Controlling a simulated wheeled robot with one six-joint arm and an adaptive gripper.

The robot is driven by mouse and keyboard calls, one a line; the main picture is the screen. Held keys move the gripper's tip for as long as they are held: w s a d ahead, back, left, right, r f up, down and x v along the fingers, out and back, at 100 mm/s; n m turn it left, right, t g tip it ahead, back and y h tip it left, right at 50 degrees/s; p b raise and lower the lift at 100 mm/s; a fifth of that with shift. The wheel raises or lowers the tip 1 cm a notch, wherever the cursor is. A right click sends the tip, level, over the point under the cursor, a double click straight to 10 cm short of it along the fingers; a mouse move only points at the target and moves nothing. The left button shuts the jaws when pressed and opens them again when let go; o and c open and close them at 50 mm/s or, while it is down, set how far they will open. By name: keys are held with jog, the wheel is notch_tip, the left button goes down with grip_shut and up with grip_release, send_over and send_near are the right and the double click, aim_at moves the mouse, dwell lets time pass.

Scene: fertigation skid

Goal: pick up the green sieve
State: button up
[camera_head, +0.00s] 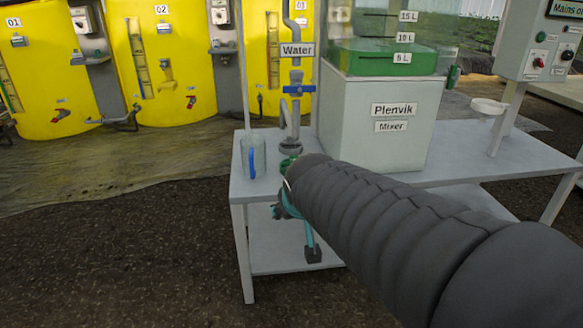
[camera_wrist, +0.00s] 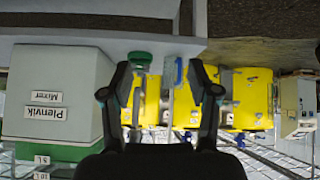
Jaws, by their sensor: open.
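The green sieve (camera_head: 288,162) sits on the grey bench, below the water pipe, and my arm partly hides it in the head view. In the wrist view, which is upside down, a green rounded piece that looks like the sieve (camera_wrist: 140,58) shows at the bench edge, left of centre between the fingers. My gripper (camera_wrist: 160,80) is open with nothing between its fingertips, apart from the sieve. In the head view my gripper (camera_head: 292,212) is in front of the bench's front edge, mostly hidden by my arm.
A clear jug with a blue handle (camera_head: 253,157) stands left of the sieve. The water pipe with a blue valve (camera_head: 297,89) rises behind. The Plenvik mixer (camera_head: 375,125) stands right. Yellow tanks (camera_head: 170,60) line the back. A white bowl (camera_head: 489,106) is at right.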

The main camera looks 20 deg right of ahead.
jog(key=w+d+f+t+h, duration=0.1)
jog(key=w+d, duration=0.3)
jog(key=w, duration=0.3)
jog(key=w+d+f+t, duration=0.1)
jog(key=w+d, duration=0.4)
jog(key=w, duration=0.2)
jog(key=t+b, duration=0.1)
jog(key=t, duration=0.2)
send_near(294, 157)
jog(key=shift+y, duration=0.3)
jog(key=x, duration=0.2)
jog(key=b+x, duration=0.1)
jog(key=x, duration=0.1)
jog(key=shift+s+d+f, duration=0.15)
jog(key=shift+d+f, duration=0.05)
jog(key=shift+d, duration=0.15)
jog(key=shift+r+x, duration=0.1)
jog(key=shift+x, duration=1.3)
jog(key=shift+r+x, duration=0.15)
jog(key=shift+x, duration=1.25)
jog(key=shift+a, duration=0.1)
grip_shut()
